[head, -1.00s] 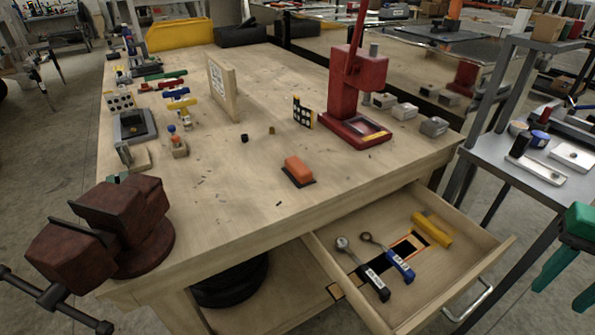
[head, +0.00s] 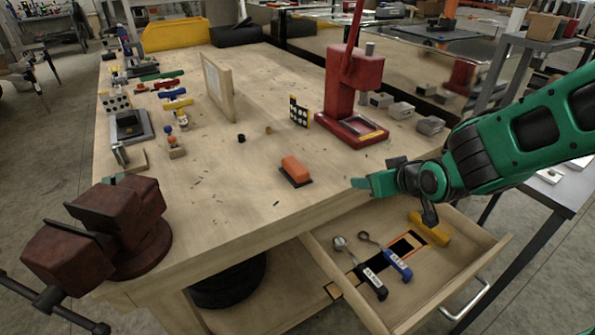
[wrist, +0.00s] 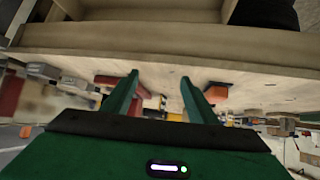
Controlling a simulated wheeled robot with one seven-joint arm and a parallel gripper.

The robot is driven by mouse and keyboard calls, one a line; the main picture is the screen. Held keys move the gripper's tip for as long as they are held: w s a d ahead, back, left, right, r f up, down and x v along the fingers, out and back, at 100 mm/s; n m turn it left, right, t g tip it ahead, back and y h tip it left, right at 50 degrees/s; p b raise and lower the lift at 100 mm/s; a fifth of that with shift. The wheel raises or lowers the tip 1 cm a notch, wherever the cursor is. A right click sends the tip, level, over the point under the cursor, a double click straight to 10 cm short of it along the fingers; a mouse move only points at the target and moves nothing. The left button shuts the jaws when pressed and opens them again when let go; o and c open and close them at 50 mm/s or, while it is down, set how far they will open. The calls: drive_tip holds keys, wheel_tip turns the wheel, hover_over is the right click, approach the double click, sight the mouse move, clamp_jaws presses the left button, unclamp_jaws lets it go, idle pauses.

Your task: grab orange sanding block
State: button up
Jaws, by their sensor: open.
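The orange sanding block (head: 295,169) sits on the wooden workbench, on a dark base, near the front edge. My gripper (head: 360,184) is to the right of the block, apart from it, near the bench's front right edge. In the wrist view the two green fingers of my gripper (wrist: 160,92) are spread apart with nothing between them. The orange block (wrist: 216,92) shows in that view just right of the right finger, farther off.
A red arbor press (head: 343,95) stands behind my gripper. A brown vise (head: 118,225) is at the bench's front left. The bench (head: 235,190) is clear left of the block.

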sight(298, 166)
drive_tip(key=a+y, duration=0.1)
drive_tip(key=a, duration=0.3)
drive_tip(key=a+r+n+y, duration=0.1)
drive_tip(key=a, duration=0.4)
drive_tip(key=s+a+n+t+y, duration=0.1)
drive_tip(key=a+y, duration=0.1)
drive_tip(key=a, duration=0.2)
drive_tip(key=shift+a+r, duration=0.15)
drive_tip(key=shift+a, duration=0.15)
drive_tip(key=shift+r+x, duration=0.15)
drive_tip(key=shift+x, duration=2.5)
drive_tip(key=shift+r+x, duration=0.2)
drive_tip(key=shift+x, duration=2.5)
drive_tip(key=shift+a, duration=0.15)
drive_tip(key=c, duration=1.2)
